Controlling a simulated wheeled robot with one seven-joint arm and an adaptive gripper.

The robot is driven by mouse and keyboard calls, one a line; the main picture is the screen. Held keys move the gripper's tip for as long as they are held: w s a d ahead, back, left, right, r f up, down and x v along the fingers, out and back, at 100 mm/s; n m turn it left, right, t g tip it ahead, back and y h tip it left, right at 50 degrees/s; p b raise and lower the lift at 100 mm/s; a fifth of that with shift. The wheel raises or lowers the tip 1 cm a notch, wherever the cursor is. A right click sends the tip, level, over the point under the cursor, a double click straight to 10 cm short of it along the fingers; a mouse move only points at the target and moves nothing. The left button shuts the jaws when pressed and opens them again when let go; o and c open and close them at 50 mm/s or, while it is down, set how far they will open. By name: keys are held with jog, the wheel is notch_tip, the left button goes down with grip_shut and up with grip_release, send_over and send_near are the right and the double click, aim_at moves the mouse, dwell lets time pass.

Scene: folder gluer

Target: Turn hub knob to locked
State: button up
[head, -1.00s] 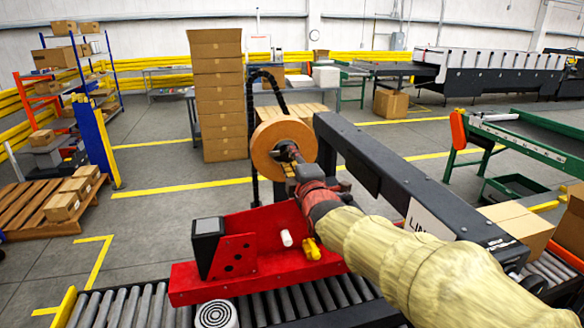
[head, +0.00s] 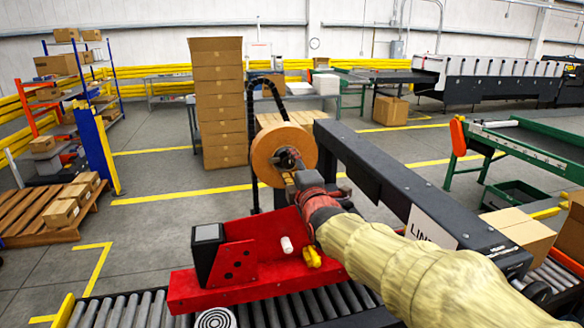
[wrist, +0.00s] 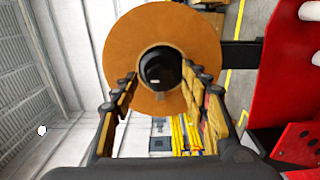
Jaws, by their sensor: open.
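The hub knob (wrist: 161,68) is a black round piece in the centre of a brown tape roll (wrist: 128,45). In the wrist view it sits just beyond and between the two fingertips. My gripper (wrist: 160,88) is open, with one finger on each side of the knob and a gap to it; I cannot tell whether the fingertips reach the roll's face. In the head view the tape roll (head: 264,158) stands upright, and my gripper (head: 297,170) is close in front of its hub. My wrist hides part of the knob there.
A red machine frame (head: 262,250) with a white roller (head: 287,244) and a yellow part (head: 312,257) lies below my gripper. A dark beam (head: 375,165) runs just right of the roll. Roller conveyor (head: 110,310) is in front. Stacked cartons (head: 218,105) stand behind.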

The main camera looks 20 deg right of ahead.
jog(key=shift+s, duration=0.15)
jog(key=s, duration=1.1)
jog(key=shift+s, duration=0.35)
